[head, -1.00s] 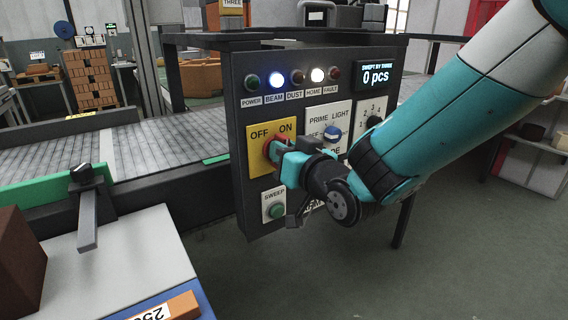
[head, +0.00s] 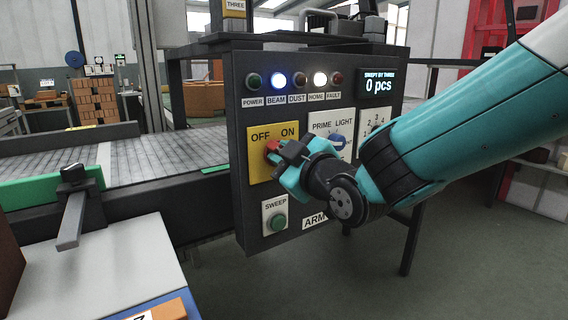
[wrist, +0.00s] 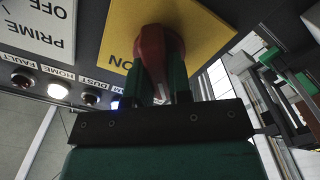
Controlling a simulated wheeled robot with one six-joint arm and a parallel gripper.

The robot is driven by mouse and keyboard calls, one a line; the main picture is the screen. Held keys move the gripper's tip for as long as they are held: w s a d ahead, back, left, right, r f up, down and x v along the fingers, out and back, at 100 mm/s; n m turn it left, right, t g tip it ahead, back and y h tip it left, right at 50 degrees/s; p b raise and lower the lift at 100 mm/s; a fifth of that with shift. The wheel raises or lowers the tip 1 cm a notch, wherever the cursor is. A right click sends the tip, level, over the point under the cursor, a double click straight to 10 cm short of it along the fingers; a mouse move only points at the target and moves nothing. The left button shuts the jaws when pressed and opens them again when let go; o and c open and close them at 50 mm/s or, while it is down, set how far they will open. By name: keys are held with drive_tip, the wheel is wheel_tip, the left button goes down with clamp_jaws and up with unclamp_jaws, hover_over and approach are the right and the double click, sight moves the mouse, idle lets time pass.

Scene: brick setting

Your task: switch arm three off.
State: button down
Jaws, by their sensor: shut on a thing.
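My gripper (head: 283,156) is shut on the red knob, one finger on each side. The gripper covers part of the knob and plate, so the exact setting is hard to read. The blue BEAM lamp (head: 278,80) and white HOME lamp (head: 320,79) are lit.
A green SWEEP button (head: 278,222) sits below the plate. The PRIME LIGHT knob (head: 338,143) is close to the right of my gripper. A display (head: 378,84) reads 0 pcs. A roller conveyor (head: 130,160) runs behind on the left.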

drive_tip(key=shift+a+r+n, duration=0.1)
drive_tip(key=shift+n, duration=0.6)
drive_tip(key=c, duration=1)
unclamp_jaws()
drive_tip(key=shift+c, duration=0.2)
drive_tip(key=b+v, duration=0.7)
drive_tip(key=v, duration=1)
drive_tip(key=shift+s, duration=0.2)
